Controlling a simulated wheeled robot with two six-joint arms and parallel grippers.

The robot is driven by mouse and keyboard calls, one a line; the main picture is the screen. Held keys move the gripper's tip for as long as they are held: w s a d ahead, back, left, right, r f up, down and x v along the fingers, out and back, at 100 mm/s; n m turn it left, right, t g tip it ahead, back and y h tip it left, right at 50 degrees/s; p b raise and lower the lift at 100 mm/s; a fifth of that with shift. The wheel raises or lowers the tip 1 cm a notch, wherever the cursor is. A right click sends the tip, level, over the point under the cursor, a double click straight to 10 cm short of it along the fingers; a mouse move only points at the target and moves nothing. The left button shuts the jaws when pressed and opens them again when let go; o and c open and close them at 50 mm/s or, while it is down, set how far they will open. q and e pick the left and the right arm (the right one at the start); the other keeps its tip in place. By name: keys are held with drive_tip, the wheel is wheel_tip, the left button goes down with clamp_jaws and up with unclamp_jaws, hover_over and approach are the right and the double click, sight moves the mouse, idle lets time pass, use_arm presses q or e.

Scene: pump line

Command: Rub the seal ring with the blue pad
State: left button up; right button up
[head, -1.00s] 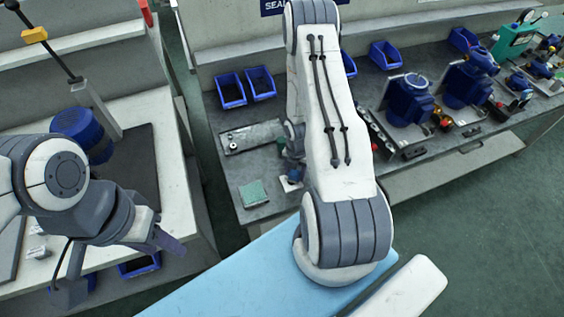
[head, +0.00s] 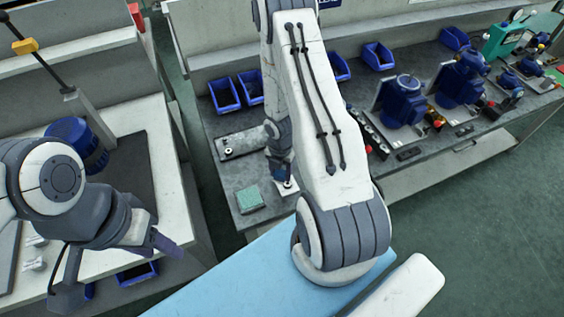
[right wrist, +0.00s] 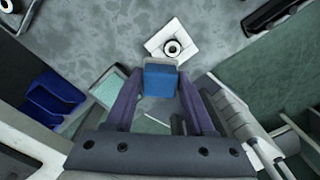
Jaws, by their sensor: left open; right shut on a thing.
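The seal ring (right wrist: 172,47) is a small black ring on a white square plate (right wrist: 155,34) on the bench. The plate also shows in the head view (head: 289,188), partly hidden by my right gripper. My right gripper (right wrist: 160,82) is shut on the blue pad (right wrist: 160,78), a blue block with a paler top edge. In the right wrist view the pad is just below the ring, its edge close to the plate; I cannot tell whether they touch. My left gripper (head: 163,246) is open and empty, over the front of the left bench.
A teal-green square (head: 249,199) lies left of the plate. Behind it lies a metal strip (head: 240,143) with a ring on it. Blue bins (head: 223,95) line the back of the bench. Blue pumps (head: 401,102) stand to the right. A blue drum (head: 77,140) stands on the left bench.

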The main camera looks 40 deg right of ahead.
sight(280, 172)
drive_tip(key=shift+r+p, duration=1.2)
drive_tip(key=shift+r, duration=0.3)
drive_tip(key=shift+f, duration=0.1)
